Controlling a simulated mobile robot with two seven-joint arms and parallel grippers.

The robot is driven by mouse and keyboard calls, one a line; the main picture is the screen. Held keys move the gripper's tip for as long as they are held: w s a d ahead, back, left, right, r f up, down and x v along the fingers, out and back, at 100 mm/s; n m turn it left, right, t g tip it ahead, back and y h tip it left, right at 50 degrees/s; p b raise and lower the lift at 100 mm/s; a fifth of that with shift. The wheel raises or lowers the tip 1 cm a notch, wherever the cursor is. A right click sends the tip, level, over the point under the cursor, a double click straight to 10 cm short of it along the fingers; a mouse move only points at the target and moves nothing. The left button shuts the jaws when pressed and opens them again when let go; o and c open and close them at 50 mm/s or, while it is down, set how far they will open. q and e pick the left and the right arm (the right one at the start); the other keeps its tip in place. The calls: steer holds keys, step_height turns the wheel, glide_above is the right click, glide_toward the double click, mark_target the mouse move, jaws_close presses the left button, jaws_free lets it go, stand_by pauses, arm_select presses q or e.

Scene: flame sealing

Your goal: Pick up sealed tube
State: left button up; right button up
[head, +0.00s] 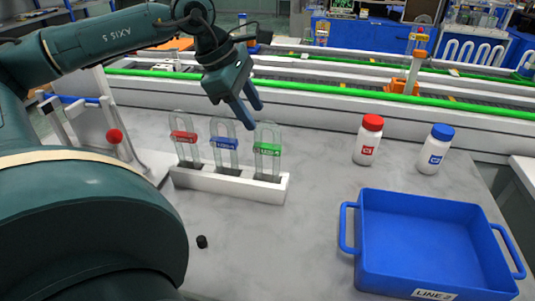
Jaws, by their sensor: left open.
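Three clear tubes stand upright in a white rack (230,188) on the marble-look table: a red-banded tube (184,136), a blue-banded tube (225,143) and a green-banded tube (267,149). Their tops look rounded; I cannot tell which one is sealed. My left gripper (252,116) reaches in from the upper left. Its blue fingers are apart and empty, pointing down to the right, just above and behind the blue-banded and green-banded tubes in the picture. My right gripper is not in view.
A blue tray (440,200) labelled LINE 2 stands at the right. Behind it are a red-capped bottle (367,145) and a blue-capped bottle (434,155). A small black piece (202,241) lies in front of the rack. A conveyor (330,100) runs along the back.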

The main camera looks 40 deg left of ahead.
mark_target(262, 122)
arm_select(q)
steer(key=shift+d+p+x, duration=0.15)
steer(key=shift+p+x, duration=0.1)
steer(key=shift+x, duration=0.5)
steer(key=shift+d+p+x, duration=0.15)
steer(key=shift+p+x, duration=0.05)
steer(key=shift+x, duration=1.6)
steer(key=shift+w+r, duration=0.1)
steer(key=shift+w, duration=0.1)
steer(key=shift+c, duration=0.2)
jaws_close()
